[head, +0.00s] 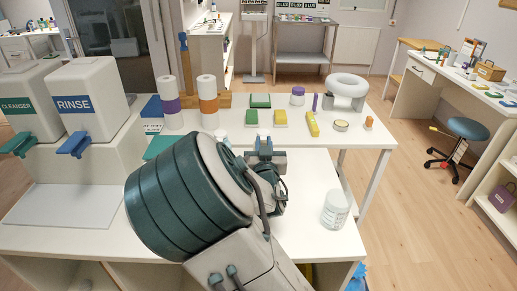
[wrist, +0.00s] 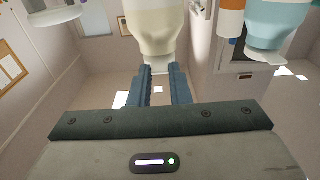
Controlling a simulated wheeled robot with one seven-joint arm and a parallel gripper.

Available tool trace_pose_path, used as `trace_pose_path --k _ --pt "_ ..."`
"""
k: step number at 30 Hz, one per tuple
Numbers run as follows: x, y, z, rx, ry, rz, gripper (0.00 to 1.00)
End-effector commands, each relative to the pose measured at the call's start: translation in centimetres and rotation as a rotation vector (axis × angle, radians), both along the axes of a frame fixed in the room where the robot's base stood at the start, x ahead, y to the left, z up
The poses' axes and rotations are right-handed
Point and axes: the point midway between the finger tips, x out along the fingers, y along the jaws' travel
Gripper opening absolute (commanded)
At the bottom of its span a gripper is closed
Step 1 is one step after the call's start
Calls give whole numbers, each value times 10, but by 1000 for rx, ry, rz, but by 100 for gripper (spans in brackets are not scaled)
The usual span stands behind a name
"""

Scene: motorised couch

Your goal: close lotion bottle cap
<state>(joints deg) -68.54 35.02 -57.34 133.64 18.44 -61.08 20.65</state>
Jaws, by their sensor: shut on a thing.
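In the wrist view, which looks upside down, a cream lotion bottle (wrist: 152,25) narrows toward a pale cap or neck (wrist: 159,66) between the fingertips of my gripper (wrist: 164,72). The two blue fingers are close together and shut on this cap end. Whether the cap is fully seated cannot be told. In the head view my wrist and arm cover most of the gripper, and the cream bottle is hidden behind them.
A translucent white jar (head: 335,210) stands right of my wrist on the white table. Cleanser (head: 28,98) and rinse (head: 92,95) dispensers are at the left.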

Motion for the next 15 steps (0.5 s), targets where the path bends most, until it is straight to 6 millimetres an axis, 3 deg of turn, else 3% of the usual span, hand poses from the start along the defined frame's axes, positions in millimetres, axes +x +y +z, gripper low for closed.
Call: trace_pose_path --k 3,15 --pt "0 -1 -9 2 -40 -2 0" --pt "0 -1 -6 1 -86 -2 0"
